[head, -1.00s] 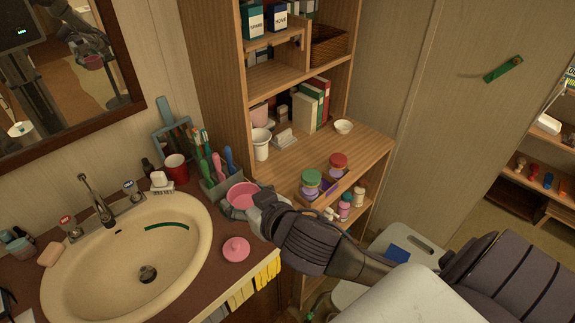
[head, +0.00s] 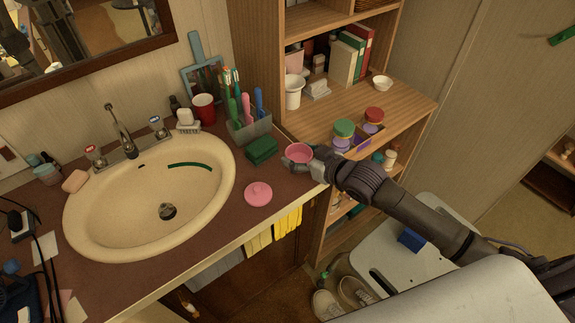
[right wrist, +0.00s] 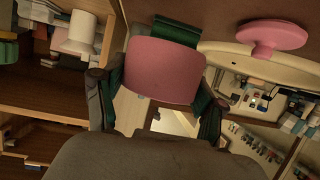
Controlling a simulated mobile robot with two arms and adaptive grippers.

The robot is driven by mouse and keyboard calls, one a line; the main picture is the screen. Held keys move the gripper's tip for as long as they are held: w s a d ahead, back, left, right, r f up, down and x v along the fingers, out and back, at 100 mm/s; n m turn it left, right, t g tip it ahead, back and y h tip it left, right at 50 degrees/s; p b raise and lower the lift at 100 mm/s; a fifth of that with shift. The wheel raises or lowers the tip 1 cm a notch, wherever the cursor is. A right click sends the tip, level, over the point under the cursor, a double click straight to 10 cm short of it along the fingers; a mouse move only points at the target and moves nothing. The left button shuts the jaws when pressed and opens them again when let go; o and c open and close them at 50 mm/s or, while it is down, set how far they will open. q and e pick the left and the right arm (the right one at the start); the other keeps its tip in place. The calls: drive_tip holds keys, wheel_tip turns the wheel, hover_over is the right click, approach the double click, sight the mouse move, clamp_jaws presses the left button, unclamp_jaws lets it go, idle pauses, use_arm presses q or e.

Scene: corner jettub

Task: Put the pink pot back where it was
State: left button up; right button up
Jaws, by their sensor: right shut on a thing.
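The pink pot (head: 298,153) is in my right gripper (head: 318,165), at the right end of the brown counter in the head view. In the right wrist view the pot (right wrist: 164,70) fills the space between the two fingers (right wrist: 155,95), which are shut on it. I cannot tell whether the pot touches the counter. A round pink lid with a knob (head: 258,194) lies on the counter left of the pot; it also shows in the right wrist view (right wrist: 268,36). My left gripper is not in view.
A green sponge-like block (head: 262,150) lies just left of the pot. Behind it stands a grey holder (head: 249,130) with toothbrushes. The sink (head: 150,200) is to the left. A wooden shelf (head: 405,105) with jars and a white cup (head: 294,92) stands to the right.

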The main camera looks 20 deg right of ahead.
sight(288, 174)
drive_tip(key=shift+w+a+f, duration=1)
drive_tip(key=shift+w+a, duration=0.2)
drive_tip(key=shift+a, duration=0.05)
drive_tip(key=shift+f, duration=2.1)
drive_tip(key=o, duration=1.2)
drive_tip(key=shift+f, duration=0.1)
drive_tip(key=v, duration=1.2)
